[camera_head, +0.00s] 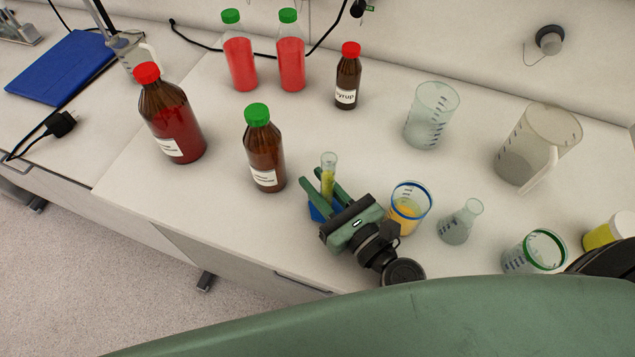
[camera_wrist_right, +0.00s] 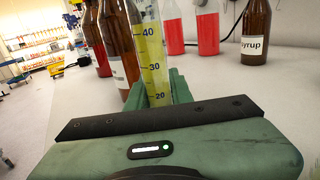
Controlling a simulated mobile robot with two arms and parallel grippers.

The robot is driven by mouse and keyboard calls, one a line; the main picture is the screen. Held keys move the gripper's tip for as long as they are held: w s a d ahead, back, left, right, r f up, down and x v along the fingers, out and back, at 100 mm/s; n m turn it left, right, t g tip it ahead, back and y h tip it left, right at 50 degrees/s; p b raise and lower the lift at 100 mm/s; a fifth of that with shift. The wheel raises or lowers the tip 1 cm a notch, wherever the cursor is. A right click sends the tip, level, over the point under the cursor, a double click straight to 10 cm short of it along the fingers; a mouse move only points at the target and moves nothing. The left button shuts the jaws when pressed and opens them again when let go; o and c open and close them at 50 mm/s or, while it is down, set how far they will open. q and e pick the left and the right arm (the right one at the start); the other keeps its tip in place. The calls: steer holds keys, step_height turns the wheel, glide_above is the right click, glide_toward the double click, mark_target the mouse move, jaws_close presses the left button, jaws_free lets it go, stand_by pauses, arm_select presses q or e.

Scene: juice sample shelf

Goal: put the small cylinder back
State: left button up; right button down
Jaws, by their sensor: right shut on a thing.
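The small cylinder (camera_head: 328,172) is a narrow clear graduated tube with yellow liquid and a blue base, near the front edge of the bench in the head view. My right gripper (camera_head: 326,190) is shut on it, with green fingers on either side of the tube. In the right wrist view, the cylinder (camera_wrist_right: 154,55) stands upright between the fingers, with blue marks such as 20, 30 and 40 showing. Its blue base is partly hidden by the gripper, and I cannot tell whether it touches the bench. My left gripper is not in view.
A green-capped brown bottle (camera_head: 264,150) stands left of the cylinder. A blue-rimmed beaker (camera_head: 408,208) with orange liquid and a small flask (camera_head: 460,222) stand close to the right. Red-capped bottles (camera_head: 172,118), a clear beaker (camera_head: 430,118) and a large jug (camera_head: 535,145) stand farther out.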

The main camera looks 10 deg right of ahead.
mark_target(331, 203)
steer(key=shift+f, duration=0.2)
steer(key=c, duration=1.3)
jaws_free()
steer(key=shift+o, duration=0.2)
steer(key=shift+r, duration=0.1)
steer(key=shift+r, duration=0.2)
steer(key=b+v, duration=0.1)
steer(key=v, duration=0.1)
steer(key=b+v, duration=0.2)
steer(key=v, duration=0.1)
steer(key=f+b+v, duration=0.1)
steer(key=b+v, duration=0.1)
steer(key=shift+s, duration=0.25)
steer(key=b+v, duration=0.1)
steer(key=v, duration=0.2)
steer(key=shift+s+d+r+b, duration=0.15)
steer(key=shift+r+b, duration=0.05)
steer(key=shift+b, duration=0.1)
steer(key=shift+s+d+r, duration=0.2)
steer(key=shift+s, duration=0.35)
